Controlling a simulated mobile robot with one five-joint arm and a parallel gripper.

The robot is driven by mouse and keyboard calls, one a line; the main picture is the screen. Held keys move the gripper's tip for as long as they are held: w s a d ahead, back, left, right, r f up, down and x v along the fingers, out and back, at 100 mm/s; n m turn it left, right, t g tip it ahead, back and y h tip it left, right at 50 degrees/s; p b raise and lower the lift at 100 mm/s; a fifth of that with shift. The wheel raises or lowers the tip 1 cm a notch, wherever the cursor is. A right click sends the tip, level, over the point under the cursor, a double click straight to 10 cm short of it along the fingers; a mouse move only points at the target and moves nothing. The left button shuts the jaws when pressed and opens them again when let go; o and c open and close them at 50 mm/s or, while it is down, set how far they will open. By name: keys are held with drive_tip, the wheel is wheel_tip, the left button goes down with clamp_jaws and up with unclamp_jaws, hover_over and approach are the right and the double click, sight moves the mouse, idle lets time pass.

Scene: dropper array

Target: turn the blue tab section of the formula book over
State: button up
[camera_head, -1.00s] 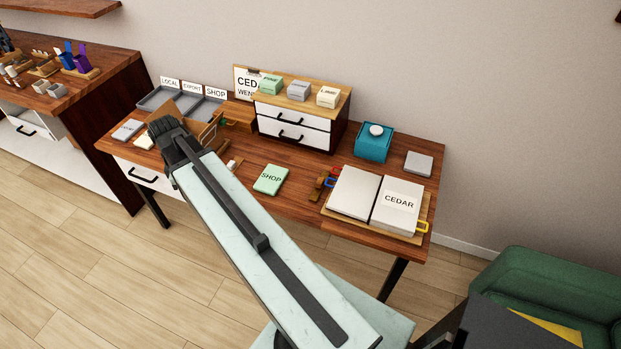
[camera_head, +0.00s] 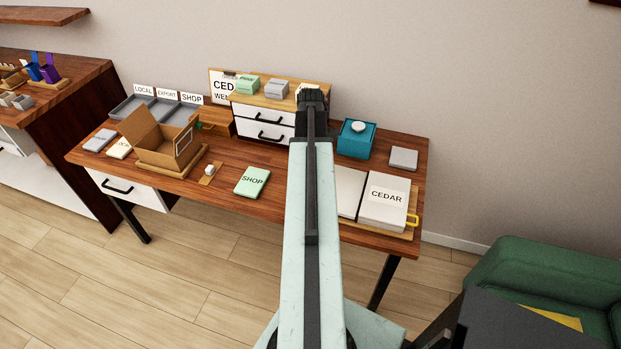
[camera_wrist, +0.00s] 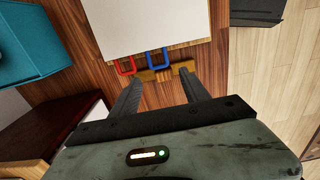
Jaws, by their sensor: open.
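The formula book lies open on the desk, its left page (camera_head: 349,192) partly behind my arm and its right page (camera_head: 388,200) labelled CEDAR. In the wrist view the blue tab (camera_wrist: 158,60) and the red tab (camera_wrist: 124,68) stick out from the edge of a white page (camera_wrist: 148,25). My arm hides both in the head view. My gripper (camera_wrist: 160,80) is open and empty, its fingers pointing towards the tabs, with the blue tab roughly in line with the gap. I cannot tell its height above them.
A wooden piece (camera_wrist: 165,72) lies just beyond the tabs. A teal box (camera_head: 355,142) and a grey block (camera_head: 403,158) stand behind the book. A green SHOP booklet (camera_head: 252,181) and an open cardboard box (camera_head: 165,145) are to the left.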

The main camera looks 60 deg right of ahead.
wheel_tip(320, 180, down, 7)
drive_tip(key=b, duration=0.6)
drive_tip(key=shift+r, duration=0.15)
clamp_jaws()
